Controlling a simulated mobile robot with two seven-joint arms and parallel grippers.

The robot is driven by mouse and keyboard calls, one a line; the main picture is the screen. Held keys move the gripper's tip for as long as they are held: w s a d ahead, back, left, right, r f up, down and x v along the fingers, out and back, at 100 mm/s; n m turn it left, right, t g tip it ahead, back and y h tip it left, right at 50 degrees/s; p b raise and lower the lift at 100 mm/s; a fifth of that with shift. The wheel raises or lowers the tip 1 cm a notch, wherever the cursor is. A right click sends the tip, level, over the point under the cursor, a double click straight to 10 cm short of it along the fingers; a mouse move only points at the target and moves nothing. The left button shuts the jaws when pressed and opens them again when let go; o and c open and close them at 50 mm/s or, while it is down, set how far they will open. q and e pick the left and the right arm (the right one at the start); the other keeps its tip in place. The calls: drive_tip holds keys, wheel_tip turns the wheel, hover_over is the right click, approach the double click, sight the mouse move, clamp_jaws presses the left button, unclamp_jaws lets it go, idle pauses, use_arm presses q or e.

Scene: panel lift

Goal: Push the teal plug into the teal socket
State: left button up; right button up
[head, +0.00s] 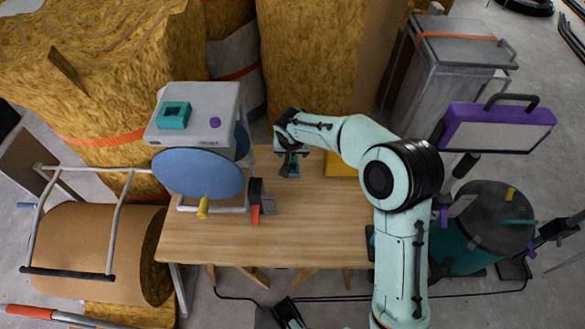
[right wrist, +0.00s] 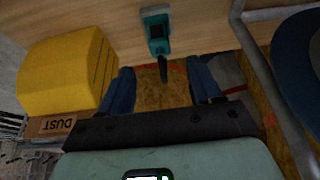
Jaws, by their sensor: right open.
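The teal plug (right wrist: 157,30) shows in the right wrist view on the wooden table top, with a short dark part pointing from it toward my fingers. My right gripper (right wrist: 161,68) is open, its two blue fingers apart on either side of that dark part; I see no contact. In the head view the right gripper (head: 290,168) hangs over the back middle of the table and hides much of what is below it. The teal socket (head: 173,115), a block with a dark recess, is on top of the grey machine at left. My left gripper is not clearly seen.
The grey machine (head: 230,103) has a large blue disc (head: 198,174) and a purple button (head: 215,122). A yellow block (head: 342,164) sits right of my gripper. A dark and orange clamp-like piece (head: 255,207) stands left. The table's front right (head: 320,225) is clear.

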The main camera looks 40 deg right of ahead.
sight(293, 158)
use_arm(q)
drive_tip(key=shift+w+a+f+b, duration=0.35)
drive_tip(key=shift+w+f, duration=0.2)
drive_tip(key=shift+w, duration=0.2)
use_arm(e)
drive_tip(key=x, duration=0.5)
drive_tip(key=b+x, duration=0.1)
drive_tip(key=x, duration=0.4)
drive_tip(key=shift+d+f, duration=0.1)
drive_tip(key=shift+f, duration=0.1)
use_arm(q)
drive_tip(key=shift+w+a+f+t+y, duration=0.15)
drive_tip(key=shift+w+a+f+t, duration=0.15)
drive_tip(key=shift+w, duration=0.15)
drive_tip(key=shift+w+a+f+t+y, duration=0.2)
drive_tip(key=shift+w+f, duration=0.1)
drive_tip(key=shift+w, duration=0.15)
use_arm(e)
drive_tip(key=shift+r, duration=0.1)
drive_tip(key=c, duration=1)
